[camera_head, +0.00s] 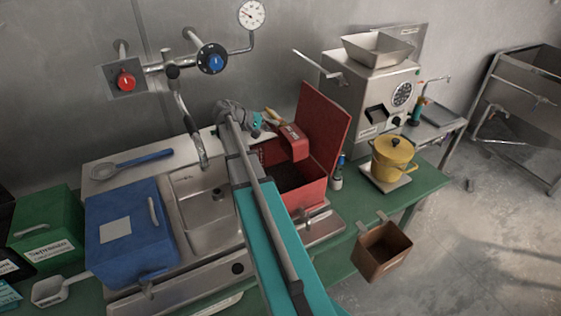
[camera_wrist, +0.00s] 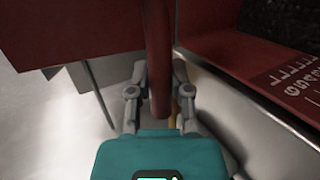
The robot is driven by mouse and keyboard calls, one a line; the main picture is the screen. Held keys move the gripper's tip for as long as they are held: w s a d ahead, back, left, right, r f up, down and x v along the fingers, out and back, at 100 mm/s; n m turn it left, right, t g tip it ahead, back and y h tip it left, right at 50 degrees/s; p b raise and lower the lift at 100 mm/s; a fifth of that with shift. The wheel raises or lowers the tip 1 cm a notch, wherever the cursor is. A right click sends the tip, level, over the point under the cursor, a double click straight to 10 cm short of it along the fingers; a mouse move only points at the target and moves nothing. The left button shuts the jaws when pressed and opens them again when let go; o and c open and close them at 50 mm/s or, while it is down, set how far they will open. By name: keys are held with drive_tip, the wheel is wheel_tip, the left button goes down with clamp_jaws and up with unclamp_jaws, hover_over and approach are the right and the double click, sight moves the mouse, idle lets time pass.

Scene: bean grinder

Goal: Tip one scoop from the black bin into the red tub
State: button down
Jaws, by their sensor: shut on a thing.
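The red tub (camera_head: 308,198) stands right of the sink with its red lid (camera_head: 325,125) raised; its inside is dark. My gripper (camera_head: 256,124) is above the tub's back left edge, shut on the handle of a red scoop. The scoop (camera_head: 288,146) is over the tub, with white markings on it. In the wrist view a red upright handle (camera_wrist: 160,55) is between my fingers (camera_wrist: 158,92). A red surface with white markings (camera_wrist: 300,82) and dark speckled matter is at right there. The black bin (camera_head: 5,225) shows only partly at the far left edge.
A blue bin (camera_head: 125,255) and green bin (camera_head: 45,240) stand left of the sink (camera_head: 205,205). A tap (camera_head: 188,120) rises behind it. The grinder (camera_head: 370,90) and yellow pot (camera_head: 393,158) stand right of the tub. A brown box (camera_head: 382,255) hangs at the front edge.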

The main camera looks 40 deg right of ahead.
drive_tip(key=shift+d+r+y+p, duration=0.15)
drive_tip(key=shift+y+p, duration=0.25)
drive_tip(key=shift+p, duration=0.3)
drive_tip(key=shift+s+d, duration=0.1)
drive_tip(key=s+d+r+t+y+p, duration=0.15)
drive_tip(key=r+y+p, duration=0.35)
drive_tip(key=r+p, duration=0.65)
drive_tip(key=d+r+t+y+p, duration=0.3)
drive_tip(key=r+y+p, duration=0.3)
drive_tip(key=p, duration=1)
drive_tip(key=shift+s+d+r+n+t+y, duration=0.15)
drive_tip(key=shift+s+d+r+t+y, duration=0.45)
drive_tip(key=shift+d+y, duration=0.5)
drive_tip(key=shift+s+d+r+n+t+y, duration=0.1)
drive_tip(key=shift+s+d+r+t+y, duration=0.2)
drive_tip(key=shift+d+r+y, duration=0.65)
drive_tip(key=shift+s+d+r+n+t+y, duration=0.15)
drive_tip(key=shift+s+d+r+t+y, duration=0.3)
drive_tip(key=shift+d+y, duration=0.7)
drive_tip(key=shift+w+d+r, duration=0.1)
drive_tip(key=shift+d+r, duration=0.05)
